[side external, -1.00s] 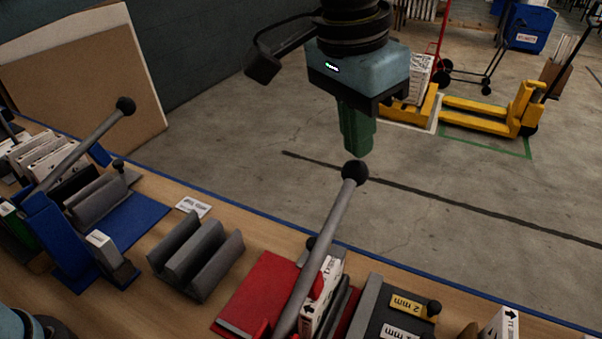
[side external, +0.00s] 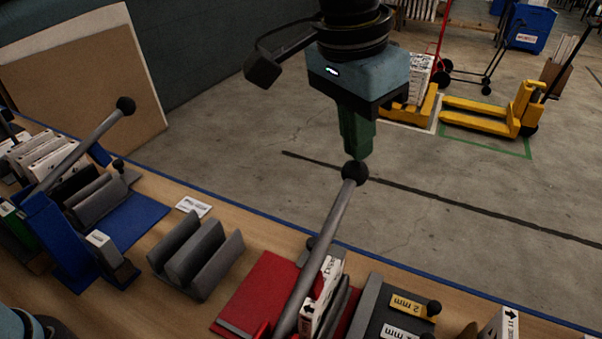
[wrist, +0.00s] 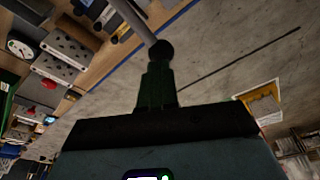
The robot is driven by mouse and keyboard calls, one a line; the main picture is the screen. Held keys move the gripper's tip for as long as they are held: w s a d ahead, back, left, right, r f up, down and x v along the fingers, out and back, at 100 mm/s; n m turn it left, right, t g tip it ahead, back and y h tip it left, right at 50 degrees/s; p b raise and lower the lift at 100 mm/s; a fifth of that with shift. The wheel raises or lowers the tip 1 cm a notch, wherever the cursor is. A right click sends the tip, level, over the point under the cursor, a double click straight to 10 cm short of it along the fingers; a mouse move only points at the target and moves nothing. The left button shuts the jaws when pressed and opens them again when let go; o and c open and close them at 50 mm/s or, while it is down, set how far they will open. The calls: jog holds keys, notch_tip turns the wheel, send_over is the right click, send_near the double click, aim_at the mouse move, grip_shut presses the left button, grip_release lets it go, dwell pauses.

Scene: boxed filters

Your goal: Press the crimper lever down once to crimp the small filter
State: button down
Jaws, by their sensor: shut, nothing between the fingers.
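My gripper (side external: 358,155) has green fingers, shut and empty, pointing down just above the black ball knob (side external: 355,173) of the red crimper's lever. In the side view the fingertips overlap the knob's top edge; I cannot tell whether they touch. The grey lever (side external: 325,245) is raised and tilted, rising from the red crimper (side external: 262,292). A white boxed filter (side external: 322,295) with dark print stands in the red crimper, partly behind the lever. In the wrist view the knob (wrist: 161,50) lies right at the tips of the green fingers (wrist: 156,80).
A blue crimper (side external: 48,235) with its own raised lever (side external: 85,145) stands at the left. A grey slotted holder (side external: 195,258) sits between the crimpers. A dark block with a "2 mm" label (side external: 407,303) stands at the right. The bench's blue edge runs behind.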

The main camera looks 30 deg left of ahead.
aim_at(353, 164)
jog(key=shift+w+f, duration=0.15)
jog(key=shift+f, duration=2.8)
jog(key=shift+r, duration=5.1)
jog(key=shift+a, duration=0.1)
jog(key=w+a+f+n+t, duration=0.1)
jog(key=a+f+n+t, duration=0.15)
jog(key=a, duration=1.55)
jog(key=s+a+f+n+t, duration=0.1)
jog(key=s+a+f, duration=0.3)
jog(key=a+f, duration=0.3)
jog(key=s+a+f+n+t+y, duration=0.1)
jog(key=s+a+f+n, duration=0.1)
jog(key=s+a+f, duration=0.3)
notch_tip(353, 164, down, 2)
jog(key=a, duration=0.2)
jog(key=shift+a+f+t, duration=0.15)
jog(key=shift+a+t, duration=0.2)
